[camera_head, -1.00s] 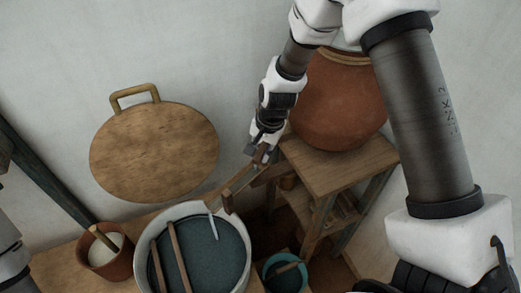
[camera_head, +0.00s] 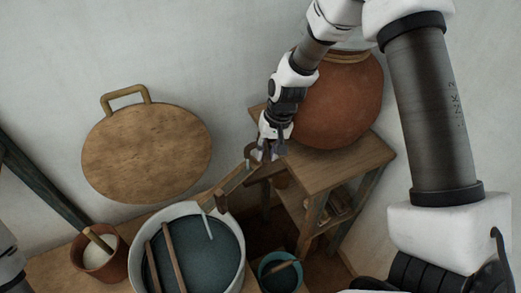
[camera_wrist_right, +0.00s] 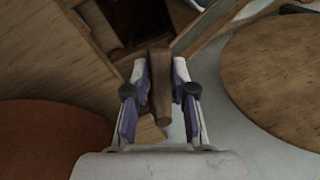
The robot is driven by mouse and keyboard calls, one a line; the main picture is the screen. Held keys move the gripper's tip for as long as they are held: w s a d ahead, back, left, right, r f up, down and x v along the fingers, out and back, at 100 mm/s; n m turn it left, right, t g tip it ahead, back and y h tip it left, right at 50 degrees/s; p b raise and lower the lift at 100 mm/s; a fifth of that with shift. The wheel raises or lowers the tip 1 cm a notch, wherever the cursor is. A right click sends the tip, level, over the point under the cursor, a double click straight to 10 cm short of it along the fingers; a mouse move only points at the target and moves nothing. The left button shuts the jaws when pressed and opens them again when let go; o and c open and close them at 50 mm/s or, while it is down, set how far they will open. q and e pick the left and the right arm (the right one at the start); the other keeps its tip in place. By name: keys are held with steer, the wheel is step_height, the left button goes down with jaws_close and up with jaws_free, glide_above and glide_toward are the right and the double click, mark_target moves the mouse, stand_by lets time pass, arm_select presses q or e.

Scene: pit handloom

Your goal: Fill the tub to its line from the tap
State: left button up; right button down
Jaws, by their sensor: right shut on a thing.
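The white-rimmed tub (camera_head: 239,275) stands at the bottom centre in the head view, with dark blue-green liquid (camera_head: 215,255) inside. Two wooden sticks (camera_head: 174,258) and a pale strip (camera_head: 208,227) cross or stand at its rim. I cannot make out a fill line. A wooden spout (camera_head: 233,181) slopes down from near the stool to the tub. My right gripper (camera_head: 267,153) is at the spout's upper end, in front of the clay pot (camera_head: 340,100). It is shut on a brown wooden bar (camera_wrist_right: 160,85), probably the tap handle. My left gripper is out of view.
A wooden stool (camera_head: 320,170) carries the pot. A small teal bowl (camera_head: 280,277) with a stick stands right of the tub, and a clay cup (camera_head: 117,268) with pale contents stands left. A round wooden board (camera_head: 147,152) leans on the wall (camera_head: 215,40).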

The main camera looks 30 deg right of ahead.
steer(key=shift+d+n+g+p, duration=0.3)
steer(key=shift+d+n, duration=1.05)
steer(key=shift+n, duration=0.65)
steer(key=shift+r, duration=0.1)
steer(key=c, duration=1)
jaws_free()
steer(key=shift+o, duration=0.2)
steer(key=shift+w+f, duration=0.15)
steer(key=shift+f, duration=0.05)
step_height(320, 180, up, 12)
steer(key=d, duration=0.2)
steer(key=shift+d, duration=0.2)
steer(key=shift+f, duration=0.1)
